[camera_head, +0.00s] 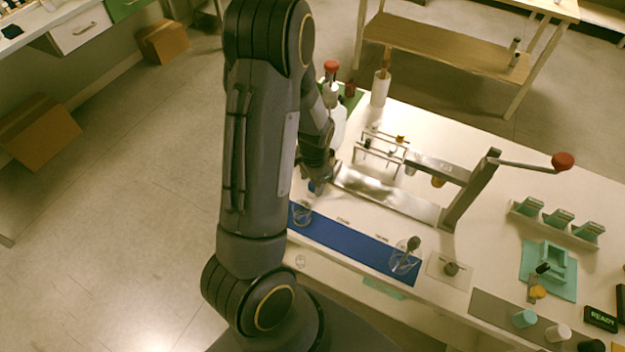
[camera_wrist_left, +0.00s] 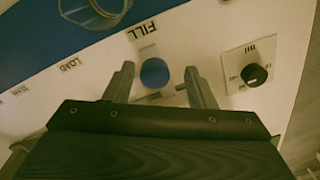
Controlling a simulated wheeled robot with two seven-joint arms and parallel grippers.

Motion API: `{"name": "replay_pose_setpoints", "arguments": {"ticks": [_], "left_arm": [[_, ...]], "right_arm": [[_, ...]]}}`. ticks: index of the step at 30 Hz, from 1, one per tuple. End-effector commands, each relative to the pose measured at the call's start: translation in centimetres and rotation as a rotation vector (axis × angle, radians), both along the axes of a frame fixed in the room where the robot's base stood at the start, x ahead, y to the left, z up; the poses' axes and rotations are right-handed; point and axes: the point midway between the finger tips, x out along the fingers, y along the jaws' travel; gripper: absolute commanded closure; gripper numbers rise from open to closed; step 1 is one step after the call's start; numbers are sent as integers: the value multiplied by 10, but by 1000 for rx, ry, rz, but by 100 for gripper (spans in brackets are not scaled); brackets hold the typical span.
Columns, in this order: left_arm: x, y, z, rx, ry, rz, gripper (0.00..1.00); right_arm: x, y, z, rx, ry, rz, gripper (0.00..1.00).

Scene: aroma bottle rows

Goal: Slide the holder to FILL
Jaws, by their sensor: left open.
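In the left wrist view a round blue knob (camera_wrist_left: 154,73), which looks like the holder's handle, sits on a light grey plate close to the FILL label (camera_wrist_left: 142,29). My left gripper (camera_wrist_left: 159,84) is open, with one finger on each side of the blue knob. I cannot tell whether either finger touches it. My right gripper is not in view.
A black dial (camera_wrist_left: 254,74) on a white plate is right of the fingers. A glass beaker (camera_wrist_left: 92,8) stands on the blue mat (camera_head: 345,240). A lever press (camera_head: 468,195) with a red-knobbed handle and a small rack (camera_head: 383,142) stand right of the gripper.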

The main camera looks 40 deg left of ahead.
Motion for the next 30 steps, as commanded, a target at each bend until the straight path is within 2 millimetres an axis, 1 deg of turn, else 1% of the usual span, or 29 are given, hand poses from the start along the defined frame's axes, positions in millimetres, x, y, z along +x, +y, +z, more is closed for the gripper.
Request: {"name": "replay_pose_setpoints", "arguments": {"ticks": [5,8,15,18,22,30], "left_arm": [[1,-1,5,0,-2,-1,50],[1,-2,19,0,-5,-2,50],[0,-3,60,0,-6,-1,50],[0,-3,71,-1,-3,1,50],[-1,-4,78,0,-1,0,50],[-1,-4,78,0,1,1,50]], "right_arm": [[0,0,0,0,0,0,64],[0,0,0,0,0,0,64],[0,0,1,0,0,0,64],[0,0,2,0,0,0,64],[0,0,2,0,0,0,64],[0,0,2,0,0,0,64]]}}
